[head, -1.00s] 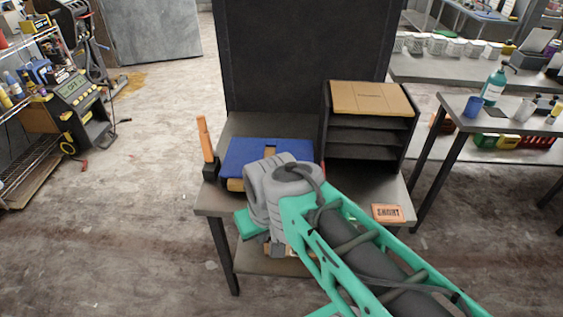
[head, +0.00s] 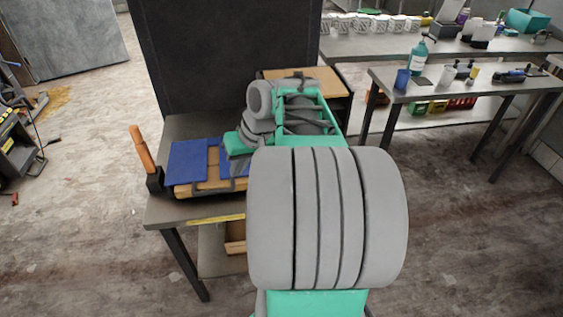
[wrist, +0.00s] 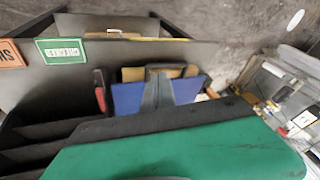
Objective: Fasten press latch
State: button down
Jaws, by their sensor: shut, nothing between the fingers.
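A low wooden block with a blue top (head: 188,162) lies on the grey table, probably the press. An upright orange handle (head: 141,148) in a black base stands at its left end. In the wrist view the blue top (wrist: 126,98) shows on both sides of my gripper (wrist: 158,74). My gripper is shut and empty over the middle of the blue top; whether it touches is unclear. A red-and-dark upright part (wrist: 100,90) stands beside the blue top there, apart from my gripper. It may be the latch; my arm hides it in the head view.
A black shelf unit with a cardboard top (head: 325,80) stands right of the block. An orange sign (wrist: 10,54) and a green sign (wrist: 61,50) are near the table edge in the wrist view. A dark panel (head: 225,50) rises behind the table.

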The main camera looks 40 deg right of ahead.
jog(key=s+d+m+t, duration=0.1)
jog(key=s+d, duration=0.3)
jog(key=d, duration=0.5)
jog(key=s+d+m+t, duration=0.1)
jog(key=s+d, duration=0.4)
jog(key=d, duration=0.5)
jog(key=shift+s+d+r+m+t, duration=0.2)
jog(key=shift+d+r+m+t, duration=0.05)
jog(key=shift+r+m+t, duration=0.1)
jog(key=shift+f, duration=0.1)
jog(key=w+a+f, duration=0.5)
jog(key=w+f, duration=0.2)
jog(key=w, duration=0.1)
jog(key=shift+f, duration=0.4)
